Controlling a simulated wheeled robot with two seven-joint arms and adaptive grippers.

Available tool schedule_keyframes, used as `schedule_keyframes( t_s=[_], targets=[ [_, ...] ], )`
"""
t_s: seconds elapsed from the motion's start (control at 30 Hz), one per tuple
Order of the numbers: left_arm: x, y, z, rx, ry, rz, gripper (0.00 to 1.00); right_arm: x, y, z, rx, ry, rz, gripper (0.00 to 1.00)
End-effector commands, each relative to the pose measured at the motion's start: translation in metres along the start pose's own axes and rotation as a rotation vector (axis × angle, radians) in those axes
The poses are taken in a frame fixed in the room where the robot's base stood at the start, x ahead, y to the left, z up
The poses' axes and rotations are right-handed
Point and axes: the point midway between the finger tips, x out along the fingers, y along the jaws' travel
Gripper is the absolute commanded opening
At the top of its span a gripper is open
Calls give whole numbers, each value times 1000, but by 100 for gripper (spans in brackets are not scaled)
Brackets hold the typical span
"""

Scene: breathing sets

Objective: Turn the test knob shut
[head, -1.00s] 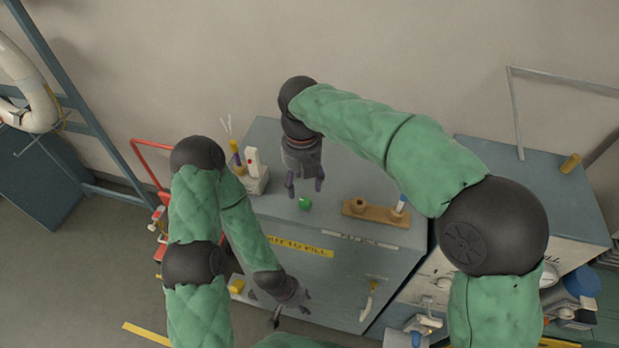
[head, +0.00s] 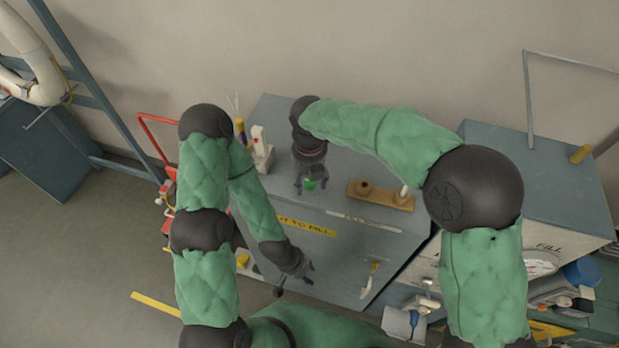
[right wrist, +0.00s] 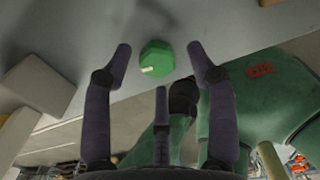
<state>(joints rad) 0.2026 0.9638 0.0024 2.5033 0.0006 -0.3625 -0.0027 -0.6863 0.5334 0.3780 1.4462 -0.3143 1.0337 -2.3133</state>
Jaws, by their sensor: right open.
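The green test knob (head: 311,184) stands on the grey cabinet top (head: 340,165). In the right wrist view the knob (right wrist: 156,58) is an angular green piece with a small pale mark, lying between the fingertips. My right gripper (head: 312,188) is above the knob, pointing down, with its fingers open on either side of it. In the right wrist view the fingers (right wrist: 160,62) show gaps to the knob. My left gripper (head: 306,274) hangs by the cabinet's front, and its finger opening is too small to tell.
A wooden block with holes (head: 380,195) holds a pale tube right of the knob. A white device with a red button (head: 262,150) stands to the left. A yellow label (head: 307,227) and a handle (head: 369,281) are on the cabinet front. Bare cabinet top lies behind the block.

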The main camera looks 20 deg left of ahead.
Motion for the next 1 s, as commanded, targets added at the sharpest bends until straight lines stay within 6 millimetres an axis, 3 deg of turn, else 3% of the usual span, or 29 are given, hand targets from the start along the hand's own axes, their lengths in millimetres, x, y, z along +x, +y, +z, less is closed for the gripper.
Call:
schedule_keyframes(
  t_s=[0.33, 0.53, 1.0],
  targets=[
    [0, 0, 0, 0, 0, 0, 40, 4, 0, 0, 0, 0, 0, 58],
    [0, 0, 0, 0, 0, 0, 40, 4, 0, 0, 0, 1, -1, 3],
    [0, 0, 0, 0, 0, 0, 40, 5, 0, -2, 32, 6, -3, 2]
  ],
)
